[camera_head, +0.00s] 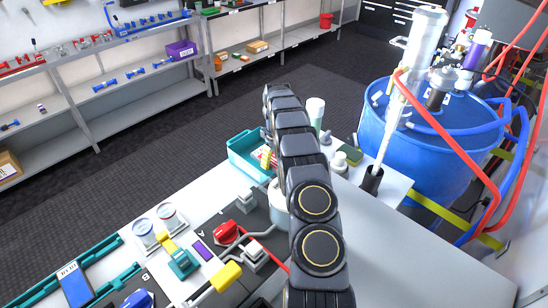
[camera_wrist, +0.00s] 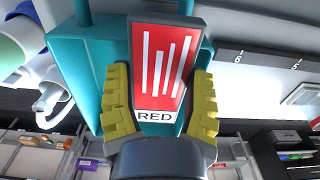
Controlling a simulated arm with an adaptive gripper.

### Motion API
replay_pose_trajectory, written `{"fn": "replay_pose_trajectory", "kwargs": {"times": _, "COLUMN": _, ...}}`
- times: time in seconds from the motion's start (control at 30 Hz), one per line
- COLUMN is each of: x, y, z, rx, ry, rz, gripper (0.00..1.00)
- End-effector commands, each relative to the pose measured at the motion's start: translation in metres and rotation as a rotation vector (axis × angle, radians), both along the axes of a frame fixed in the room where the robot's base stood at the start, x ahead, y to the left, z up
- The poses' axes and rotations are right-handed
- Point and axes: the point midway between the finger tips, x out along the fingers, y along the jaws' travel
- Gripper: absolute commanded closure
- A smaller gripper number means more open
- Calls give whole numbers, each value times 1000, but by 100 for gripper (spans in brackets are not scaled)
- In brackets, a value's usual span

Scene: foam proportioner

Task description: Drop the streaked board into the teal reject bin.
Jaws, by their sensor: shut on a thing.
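The streaked board (camera_wrist: 162,65) is a red card with white streaks and a white strip reading RED. It shows between the yellow finger pads of my gripper (camera_wrist: 161,92) in the wrist view, and my gripper is shut on it. The teal reject bin (camera_wrist: 90,58) is behind the board there, with its walls on both sides of the board. In the head view the bin (camera_head: 243,143) is at the bench's back edge, partly hidden by my arm. A bit of red and yellow shows at the bin; I cannot tell how deep the board is.
A white cylinder (camera_head: 316,110) and small pale pieces stand right of my arm. A blue drum (camera_head: 420,130) with red and blue hoses is at the right. A red-handled valve (camera_head: 226,232) and other fittings are on the front bench. Shelves (camera_head: 100,75) stand across the dark floor.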

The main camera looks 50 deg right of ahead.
Motion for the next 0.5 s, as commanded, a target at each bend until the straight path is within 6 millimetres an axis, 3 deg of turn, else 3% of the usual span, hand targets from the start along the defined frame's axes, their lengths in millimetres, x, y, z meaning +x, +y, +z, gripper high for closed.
{"fn": "replay_pose_trajectory", "kwargs": {"times": 0.03, "x": 0, "y": 0, "z": 1, "rx": -1, "ry": -1, "rz": 1, "gripper": 76}}
{"fn": "replay_pose_trajectory", "kwargs": {"times": 0.07, "x": 0, "y": 0, "z": 1, "rx": -1, "ry": -1, "rz": 0, "gripper": 30}}
{"fn": "replay_pose_trajectory", "kwargs": {"times": 0.1, "x": 0, "y": 0, "z": 1, "rx": -1, "ry": -1, "rz": 0, "gripper": 20}}
{"fn": "replay_pose_trajectory", "kwargs": {"times": 0.5, "x": 0, "y": -1, "z": 6, "rx": -1, "ry": -1, "rz": 0, "gripper": 20}}
